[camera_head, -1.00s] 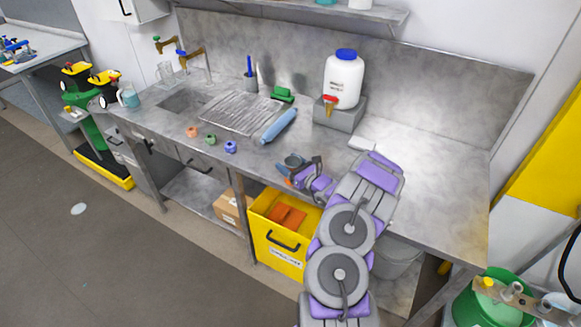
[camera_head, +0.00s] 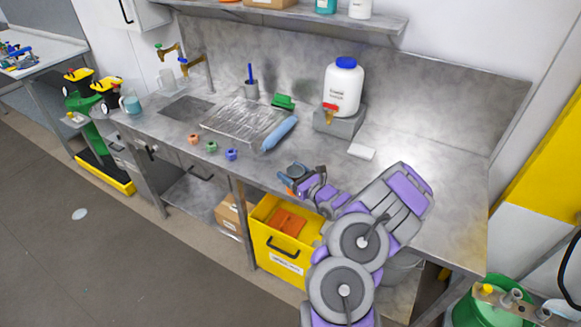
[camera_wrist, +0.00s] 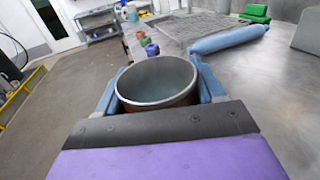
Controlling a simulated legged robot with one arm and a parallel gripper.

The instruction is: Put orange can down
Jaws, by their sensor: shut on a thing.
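My gripper (camera_head: 291,174) is at the front edge of the steel counter (camera_head: 420,200). It is shut on the orange can, whose orange side (camera_head: 289,191) shows only as a small patch below the fingers in the head view. In the wrist view the can (camera_wrist: 157,82) has an open round top with a grey rim, between the two blue fingers of my gripper (camera_wrist: 158,88). It looks roughly upright. Whether its base touches the counter is hidden.
Small orange (camera_head: 194,139), green (camera_head: 212,146) and blue (camera_head: 231,154) pieces lie left along the counter. A blue roll (camera_head: 280,132) lies beside a drying rack (camera_head: 240,118). A white jug (camera_head: 343,88) stands behind. A yellow bin (camera_head: 275,252) stands below. The counter's right side is mostly clear.

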